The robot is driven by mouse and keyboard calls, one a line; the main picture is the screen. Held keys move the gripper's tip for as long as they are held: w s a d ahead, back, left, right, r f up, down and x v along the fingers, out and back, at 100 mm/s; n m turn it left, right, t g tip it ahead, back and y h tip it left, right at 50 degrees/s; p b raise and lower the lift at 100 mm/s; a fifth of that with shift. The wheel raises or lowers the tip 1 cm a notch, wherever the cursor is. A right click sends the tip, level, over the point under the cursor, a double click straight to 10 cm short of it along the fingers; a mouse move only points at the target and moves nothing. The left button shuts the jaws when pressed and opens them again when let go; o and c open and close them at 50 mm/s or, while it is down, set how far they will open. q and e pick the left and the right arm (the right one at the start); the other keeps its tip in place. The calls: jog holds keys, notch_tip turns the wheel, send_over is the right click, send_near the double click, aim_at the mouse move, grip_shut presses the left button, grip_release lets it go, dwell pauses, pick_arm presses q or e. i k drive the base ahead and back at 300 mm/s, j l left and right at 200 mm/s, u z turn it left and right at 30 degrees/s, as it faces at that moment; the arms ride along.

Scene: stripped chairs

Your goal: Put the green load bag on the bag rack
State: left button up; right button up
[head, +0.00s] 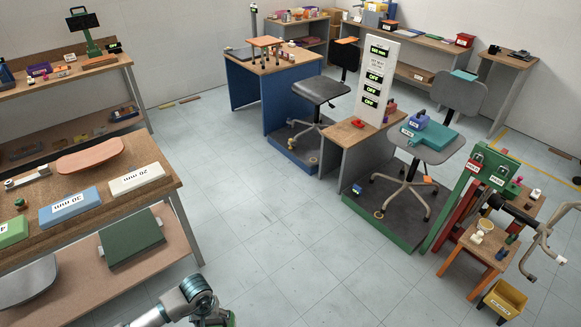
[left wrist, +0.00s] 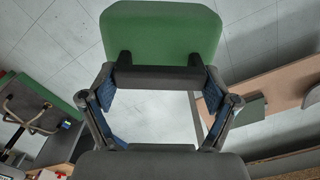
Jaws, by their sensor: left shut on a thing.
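The green load bag (left wrist: 160,30) fills the top of the left wrist view, a bright green block with a dark bar on its near side. My left gripper (left wrist: 160,72) is shut on it at the dark bar, with a finger at each side. In the head view only my left arm shows at the bottom edge, with a small green patch (head: 231,319) beside it; the rest is cut off. My right gripper is not in view. I cannot tell for sure which thing is the bag rack.
A workbench with labelled blocks (head: 68,206) stands at left, a dark green case (head: 132,237) on its lower shelf. A chair with a teal pad (head: 432,136) stands on a green-edged platform (head: 385,228) at right, near a small wooden table (head: 470,258). The middle floor is clear.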

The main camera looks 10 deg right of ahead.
aim_at(351, 139)
jog(key=i+z, duration=0.3)
jog(key=i, duration=0.45)
jog(key=i+z, duration=0.25)
jog(key=i, duration=0.55)
jog(key=i+z, duration=0.2)
jog(key=i, duration=0.3)
jog(key=i+j+z, duration=0.2)
jog(key=i, duration=0.25)
jog(key=i+z, duration=0.2)
jog(key=i, duration=0.3)
jog(key=i+j+z, duration=0.15)
jog(key=i+z, duration=0.15)
jog(key=i, duration=0.15)
jog(key=i+j+z, duration=0.35)
jog(key=i+l, duration=0.05)
jog(key=l, duration=0.05)
